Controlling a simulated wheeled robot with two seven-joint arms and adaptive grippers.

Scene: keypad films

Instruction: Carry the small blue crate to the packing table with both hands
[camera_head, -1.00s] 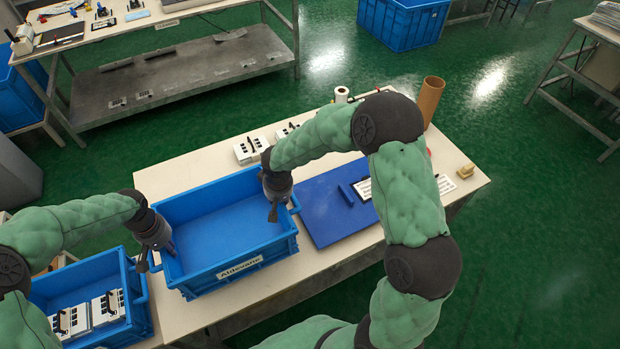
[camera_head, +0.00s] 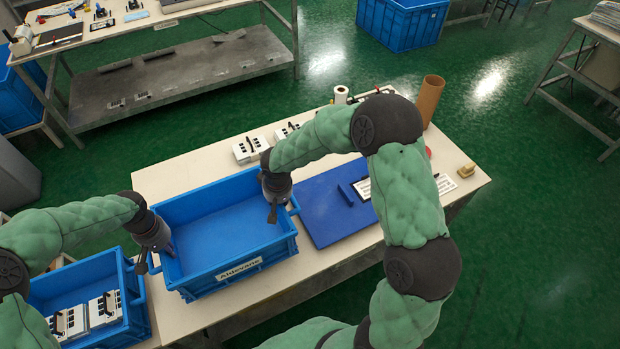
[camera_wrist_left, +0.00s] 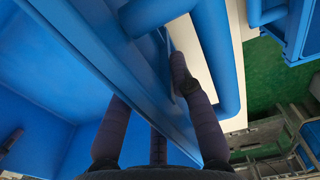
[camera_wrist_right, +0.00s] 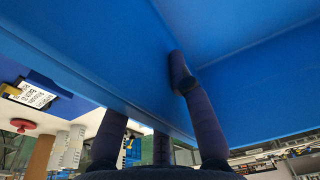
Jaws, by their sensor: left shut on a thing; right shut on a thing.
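The small blue crate (camera_head: 240,268), with a white label on its front wall, sits upright on the cream-topped table (camera_head: 300,288) and is empty. My left gripper (camera_head: 160,258) is shut on the crate's left wall; the left wrist view shows its fingers on both sides of that wall (camera_wrist_left: 110,70), beside a blue handle (camera_wrist_left: 215,50). My right gripper (camera_head: 273,208) is shut on the crate's right wall, with fingers on both sides of it in the right wrist view (camera_wrist_right: 110,60). Whether the crate's bottom touches the table cannot be told.
A blue mat (camera_head: 325,225) lies close to the crate's right. A second blue crate (camera_head: 135,318) holding white devices stands at lower left. White devices (camera_head: 248,150) lie behind the crate. A brown cardboard tube (camera_head: 430,95) stands at the back right. Green floor (camera_head: 530,230) is open at right.

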